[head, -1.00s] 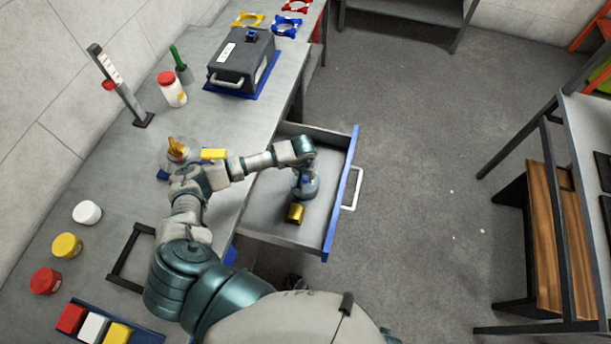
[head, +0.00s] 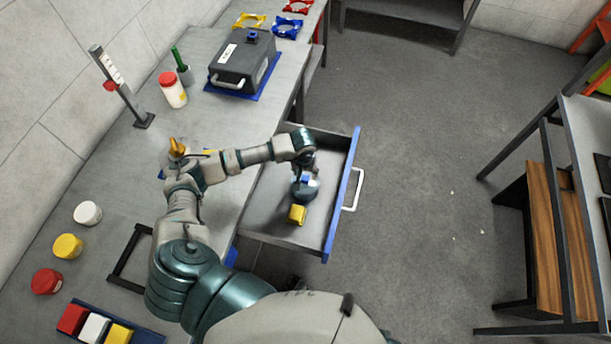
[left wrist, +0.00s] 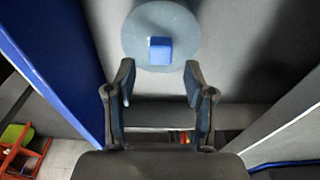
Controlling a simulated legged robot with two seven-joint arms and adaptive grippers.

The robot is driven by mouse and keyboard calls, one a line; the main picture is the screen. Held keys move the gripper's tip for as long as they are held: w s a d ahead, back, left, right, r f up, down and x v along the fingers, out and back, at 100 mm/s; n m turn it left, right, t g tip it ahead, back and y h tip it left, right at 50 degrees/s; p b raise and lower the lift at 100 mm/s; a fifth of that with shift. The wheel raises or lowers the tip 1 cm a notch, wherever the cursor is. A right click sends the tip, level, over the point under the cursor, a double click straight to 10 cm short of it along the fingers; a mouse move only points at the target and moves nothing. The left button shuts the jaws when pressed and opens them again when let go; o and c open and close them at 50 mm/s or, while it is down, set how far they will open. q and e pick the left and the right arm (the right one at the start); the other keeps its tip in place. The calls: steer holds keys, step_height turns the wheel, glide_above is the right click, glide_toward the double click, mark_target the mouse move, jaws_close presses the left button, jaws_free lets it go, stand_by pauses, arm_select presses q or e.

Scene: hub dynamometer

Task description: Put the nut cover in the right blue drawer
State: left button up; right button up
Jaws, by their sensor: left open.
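A round grey-blue disc with a blue cube knob, which looks like the nut cover (head: 309,190), is inside the open blue-fronted drawer (head: 341,206). In the left wrist view the nut cover (left wrist: 134,40) lies just beyond the fingertips, its blue knob centred between them. My left gripper (head: 303,173) is above it in the drawer; in the left wrist view the gripper (left wrist: 158,82) has its fingers apart with nothing between them. A yellow block (head: 297,214) lies beside the cover, towards the drawer's near side. My right gripper is not in view.
The bench holds a dark grey case (head: 241,66), a red-lidded jar (head: 172,90), a gauge stand (head: 122,88) and several round containers along the left. A silver handle (head: 353,190) sticks out from the drawer front. The floor right of the drawer is clear.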

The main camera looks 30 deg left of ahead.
arm_select(q)
step_height(320, 180, up, 8)
steer(key=shift+s+f, duration=0.2)
steer(key=shift+s, duration=0.25)
steer(key=shift+d, duration=0.1)
